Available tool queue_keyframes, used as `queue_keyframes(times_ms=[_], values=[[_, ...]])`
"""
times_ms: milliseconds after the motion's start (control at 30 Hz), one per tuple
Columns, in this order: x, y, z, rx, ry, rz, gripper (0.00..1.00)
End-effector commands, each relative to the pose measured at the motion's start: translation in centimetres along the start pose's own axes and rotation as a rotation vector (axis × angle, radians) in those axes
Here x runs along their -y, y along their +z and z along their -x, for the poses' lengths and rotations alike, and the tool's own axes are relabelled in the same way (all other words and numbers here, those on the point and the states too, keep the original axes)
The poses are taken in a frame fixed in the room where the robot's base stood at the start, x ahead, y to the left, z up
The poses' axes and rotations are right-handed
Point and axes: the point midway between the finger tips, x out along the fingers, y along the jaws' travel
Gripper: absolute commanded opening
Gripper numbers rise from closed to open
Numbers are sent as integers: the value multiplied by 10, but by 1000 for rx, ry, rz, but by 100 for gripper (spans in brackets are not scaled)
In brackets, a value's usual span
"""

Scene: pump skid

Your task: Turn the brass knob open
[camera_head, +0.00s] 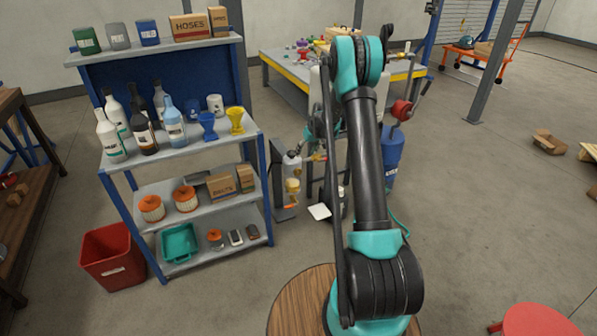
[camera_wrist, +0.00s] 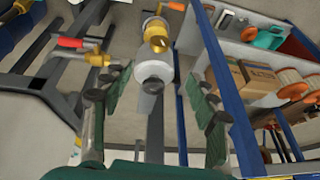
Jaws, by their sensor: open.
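A shiny, rounded brass part (camera_wrist: 158,40), which looks like the brass knob, shows at the upper middle of the wrist view. It sits against a pale grey cylinder with a rounded end (camera_wrist: 153,73). In the head view, a small bottle-like fitting with an amber or brass middle (camera_head: 292,184) stands between the shelf and my arm. My gripper (camera_wrist: 154,88) is open, its two dark green fingers on either side of the grey cylinder. I see no finger closed on the knob. In the head view my arm hides most of the gripper.
A red-handled brass valve (camera_wrist: 88,48) is beside the fitting in the wrist view. A blue-posted shelf (camera_head: 195,198) with bottles, boxes and filters stands close to the left. Open floor lies at right.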

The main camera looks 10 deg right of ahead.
Motion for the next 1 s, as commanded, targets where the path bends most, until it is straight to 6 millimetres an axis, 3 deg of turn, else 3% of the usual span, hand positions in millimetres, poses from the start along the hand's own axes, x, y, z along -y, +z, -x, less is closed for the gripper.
queue_keyframes(times_ms=[700,1000], values=[[0,0,-128,0,2,1,59],[0,0,-158,0,2,-1,59]])
